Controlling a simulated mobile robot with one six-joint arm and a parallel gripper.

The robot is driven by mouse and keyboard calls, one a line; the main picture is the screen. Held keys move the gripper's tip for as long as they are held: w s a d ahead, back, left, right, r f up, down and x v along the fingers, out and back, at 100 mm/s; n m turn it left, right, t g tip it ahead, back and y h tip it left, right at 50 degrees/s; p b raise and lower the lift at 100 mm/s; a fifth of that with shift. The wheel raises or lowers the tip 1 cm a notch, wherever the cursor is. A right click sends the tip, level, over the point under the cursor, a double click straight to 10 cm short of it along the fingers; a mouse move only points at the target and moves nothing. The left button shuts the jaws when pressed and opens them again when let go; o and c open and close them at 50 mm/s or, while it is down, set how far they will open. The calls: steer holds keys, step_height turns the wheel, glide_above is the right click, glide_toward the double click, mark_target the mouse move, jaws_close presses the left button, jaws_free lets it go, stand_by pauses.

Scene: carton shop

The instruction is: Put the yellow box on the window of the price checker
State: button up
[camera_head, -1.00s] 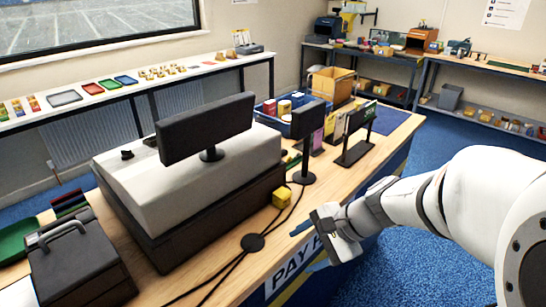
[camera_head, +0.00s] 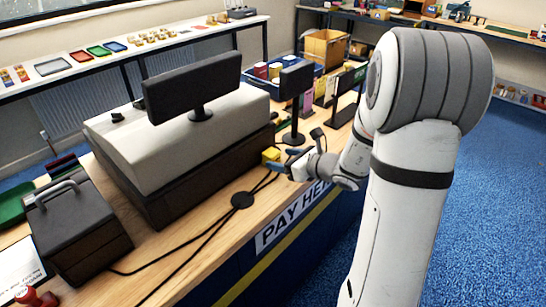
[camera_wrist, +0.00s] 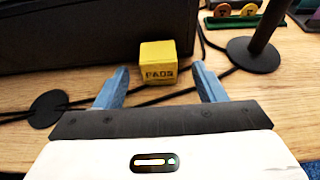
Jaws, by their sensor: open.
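The yellow box (camera_head: 271,154) stands on the wooden counter by the dark base of the till (camera_head: 185,150). In the wrist view the yellow box (camera_wrist: 160,61) shows lettering like "PADS" on its front face. My gripper (camera_head: 286,161) is low over the counter edge, just to the right of the box. In the wrist view my gripper's blue fingers (camera_wrist: 161,86) are apart and empty, with the box just beyond them, between their lines. I cannot tell which device is the price checker; a dark screen on a pole (camera_head: 296,82) stands behind the box.
Black cables run beside the box to a round black disc (camera_head: 243,200). The pole's round base (camera_wrist: 253,55) is to the right of the box. A cash box (camera_head: 78,225) sits at the left. A blue tray (camera_head: 285,72) and a cardboard carton (camera_head: 326,48) are farther back.

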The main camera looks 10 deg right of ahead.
mark_target(276, 157)
steer(key=x, duration=0.3)
steer(key=shift+w+a+f, duration=0.15)
steer(key=shift+w+a, duration=0.05)
steer(key=c, duration=1.1)
steer(key=shift+c, duration=0.2)
